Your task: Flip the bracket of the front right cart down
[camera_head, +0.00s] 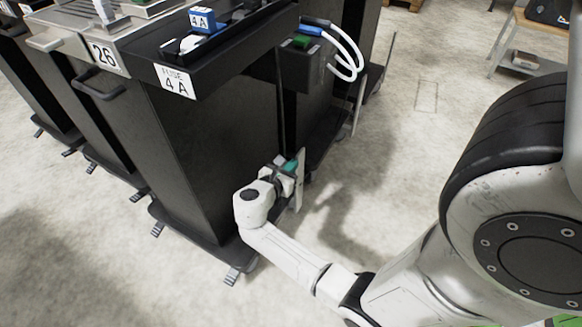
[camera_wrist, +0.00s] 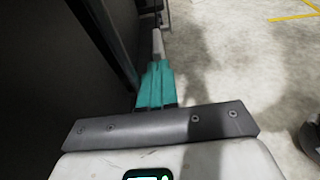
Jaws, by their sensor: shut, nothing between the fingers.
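The front right cart (camera_head: 215,140) is a tall black cart with a "FUSE 4A" label. A light grey, narrow bracket (camera_head: 301,168) stands roughly upright in the picture at its lower right side. My gripper (camera_head: 291,165) has teal fingers, shut and empty, beside the cart's right side and close to the bracket. Whether they touch is unclear, as my wrist hides part of the bracket. In the wrist view the shut teal fingers (camera_wrist: 156,72) point forward along the dark cart side (camera_wrist: 60,80). A pale bar (camera_wrist: 158,42), likely the bracket, shows just past the fingertips.
Another black cart (camera_head: 305,105) with white cables stands close behind, with a similar pale plate (camera_head: 359,103) at its side. Cart "26" (camera_head: 90,110) stands to the left. Wheels and foot pedals (camera_head: 232,276) stick out low. The concrete floor (camera_head: 400,150) on the right is clear.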

